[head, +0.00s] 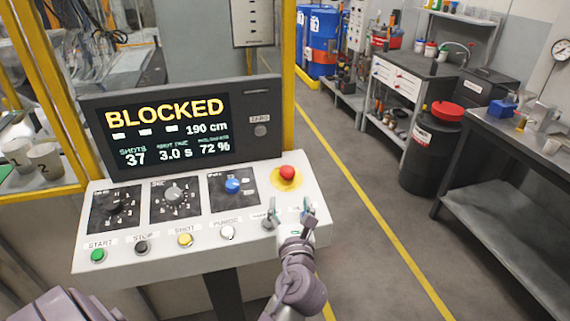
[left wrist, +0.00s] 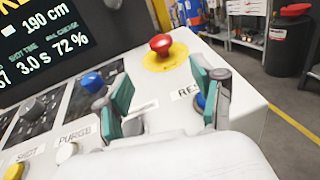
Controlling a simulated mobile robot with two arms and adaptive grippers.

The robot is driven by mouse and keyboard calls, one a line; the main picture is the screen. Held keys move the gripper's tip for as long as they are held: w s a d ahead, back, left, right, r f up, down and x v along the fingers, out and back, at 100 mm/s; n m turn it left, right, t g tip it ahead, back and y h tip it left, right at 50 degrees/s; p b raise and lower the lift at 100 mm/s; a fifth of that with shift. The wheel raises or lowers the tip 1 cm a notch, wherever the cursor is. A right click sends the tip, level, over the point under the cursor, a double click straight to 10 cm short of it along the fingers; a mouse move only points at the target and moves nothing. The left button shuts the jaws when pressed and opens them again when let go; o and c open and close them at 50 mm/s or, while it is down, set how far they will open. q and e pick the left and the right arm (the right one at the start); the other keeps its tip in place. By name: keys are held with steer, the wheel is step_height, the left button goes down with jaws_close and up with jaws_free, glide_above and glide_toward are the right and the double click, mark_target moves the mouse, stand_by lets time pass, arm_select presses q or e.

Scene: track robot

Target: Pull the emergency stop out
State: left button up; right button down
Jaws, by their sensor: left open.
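The emergency stop (head: 287,173) is a red mushroom button on a round yellow plate at the right end of the sloping white control panel (head: 320,235). It also shows in the left wrist view (left wrist: 160,42), above and beyond the gap between my fingers. My left gripper (head: 288,212) is open and empty, with teal pads on its fingers. It is over the panel's front right part, nearer to me than the button and apart from it. In the left wrist view, my left gripper (left wrist: 163,88) partly covers the labels below the button. My right gripper is not in view.
A screen (head: 168,130) behind the panel reads BLOCKED. A blue knob (head: 233,186) is left of the button, and a row of push buttons, including a yellow one (head: 185,240), lines the front. A yellow post (head: 288,80) stands behind. Open floor lies right of the panel.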

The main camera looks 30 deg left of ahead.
mark_target(288, 177)
arm_select(q)
steer(key=shift+w+a+r, duration=0.15)
steer(key=shift+w+a, duration=0.1)
steer(key=shift+w, duration=0.2)
steer(key=shift+w+a+r, duration=0.15)
steer(key=shift+w+a, duration=0.05)
steer(key=shift+w, duration=0.2)
steer(key=p+x, duration=0.1)
steer(key=x, duration=0.3)
steer(key=shift+w+a+r, duration=0.2)
steer(key=shift+w+a, duration=0.05)
steer(key=x, duration=0.3)
steer(key=p+x, duration=0.1)
steer(key=shift+w+a+f, duration=0.1)
steer(key=shift+w+f, duration=0.15)
steer(key=shift+w+a+r, duration=0.1)
steer(key=shift+w+a, duration=0.2)
steer(key=shift+w, duration=0.1)
steer(key=shift+w+a, duration=0.15)
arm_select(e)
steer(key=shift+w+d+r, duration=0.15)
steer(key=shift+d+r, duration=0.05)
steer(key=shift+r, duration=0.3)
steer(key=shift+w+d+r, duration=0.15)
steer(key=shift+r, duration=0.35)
arm_select(q)
steer(key=shift+c, duration=0.3)
jaws_close()
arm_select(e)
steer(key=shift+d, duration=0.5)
